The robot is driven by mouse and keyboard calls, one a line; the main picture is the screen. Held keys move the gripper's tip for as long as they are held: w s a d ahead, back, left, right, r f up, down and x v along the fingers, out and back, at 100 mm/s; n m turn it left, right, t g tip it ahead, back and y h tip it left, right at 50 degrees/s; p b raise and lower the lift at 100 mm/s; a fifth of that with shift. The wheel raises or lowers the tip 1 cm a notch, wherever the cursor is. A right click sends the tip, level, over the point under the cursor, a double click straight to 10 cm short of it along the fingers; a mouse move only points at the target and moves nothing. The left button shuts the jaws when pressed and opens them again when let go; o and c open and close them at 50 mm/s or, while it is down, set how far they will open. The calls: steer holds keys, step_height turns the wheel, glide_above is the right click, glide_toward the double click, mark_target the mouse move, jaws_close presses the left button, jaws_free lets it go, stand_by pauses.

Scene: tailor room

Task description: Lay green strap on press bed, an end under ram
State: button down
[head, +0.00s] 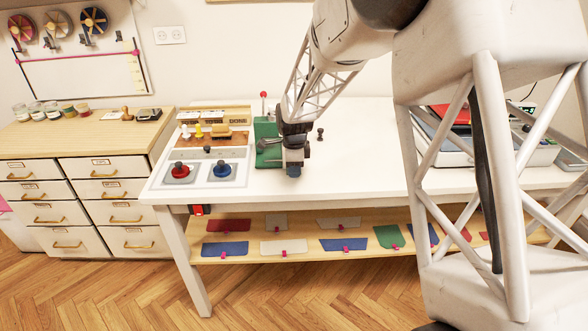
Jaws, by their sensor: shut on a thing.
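The green press (266,132) stands on the white table, with a red ball-topped lever (263,96) rising behind it. My gripper (293,170) points down just to the right of the press, close to the tabletop. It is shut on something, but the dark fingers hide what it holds. I cannot make out the green strap as a separate thing. The press bed and the space under the ram are too small and partly covered by my gripper to see clearly.
A panel with a red knob (179,170) and a blue knob (222,169) lies left of the press. A dark peg (320,134) stands to its right. Coloured pieces lie on the lower shelf (300,254). The white table's middle (365,150) is clear.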

steer(key=shift+f, duration=0.45)
steer(key=c, duration=1)
jaws_free()
steer(key=shift+o, duration=0.2)
steer(key=shift+r, duration=3.9)
steer(key=shift+s, duration=0.1)
